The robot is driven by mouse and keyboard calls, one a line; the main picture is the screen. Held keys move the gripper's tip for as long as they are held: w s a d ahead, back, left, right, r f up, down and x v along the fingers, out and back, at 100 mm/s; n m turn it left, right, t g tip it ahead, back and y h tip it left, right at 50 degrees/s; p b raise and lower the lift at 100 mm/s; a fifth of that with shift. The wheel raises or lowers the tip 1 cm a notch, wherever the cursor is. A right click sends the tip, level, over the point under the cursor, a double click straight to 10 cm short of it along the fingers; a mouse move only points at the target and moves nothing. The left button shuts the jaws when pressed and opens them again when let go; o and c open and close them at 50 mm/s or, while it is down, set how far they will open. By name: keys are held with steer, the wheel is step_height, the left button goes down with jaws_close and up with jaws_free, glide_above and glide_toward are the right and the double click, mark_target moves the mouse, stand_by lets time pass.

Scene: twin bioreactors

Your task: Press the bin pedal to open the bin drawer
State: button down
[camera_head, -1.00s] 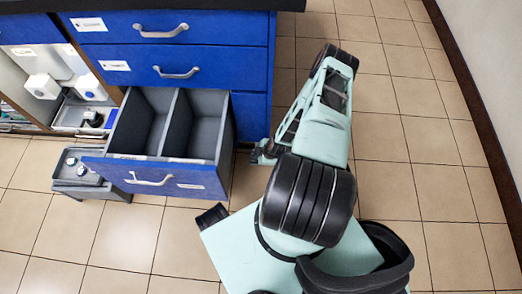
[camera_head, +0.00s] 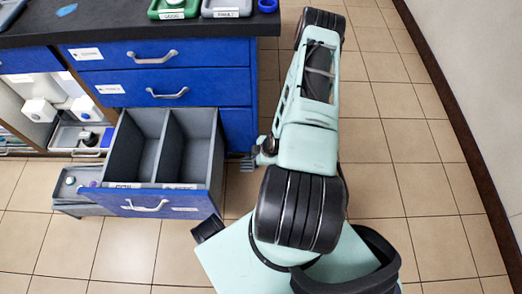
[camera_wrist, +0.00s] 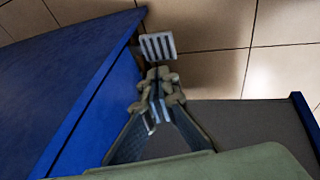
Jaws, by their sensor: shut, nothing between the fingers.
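The bin drawer (camera_head: 165,204) stands pulled out of the blue cabinet, showing two grey compartments; its grey side (camera_wrist: 250,118) shows at lower right in the wrist view. The bin pedal (camera_wrist: 157,46) is a small, light grey ridged plate low beside the cabinet, and its dark ridged form (camera_head: 247,163) shows in the head view. My gripper (camera_wrist: 158,76) is shut and empty. Its fingertips point at the pedal and lie just below it in the wrist picture; I cannot tell if they touch. In the head view my gripper (camera_head: 262,152) is small and partly hidden by my arm.
Two closed blue drawers (camera_head: 160,70) are above the bin drawer. Trays (camera_head: 175,8) sit on the dark countertop (camera_head: 120,22). A low shelf with white bottles (camera_head: 40,109) is at left. Open tiled floor (camera_head: 385,150) lies right, up to the wall.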

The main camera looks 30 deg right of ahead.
steer(key=p+v, duration=0.1)
steer(key=v, duration=0.6)
steer(key=shift+r, duration=0.15)
steer(key=shift+d, duration=0.1)
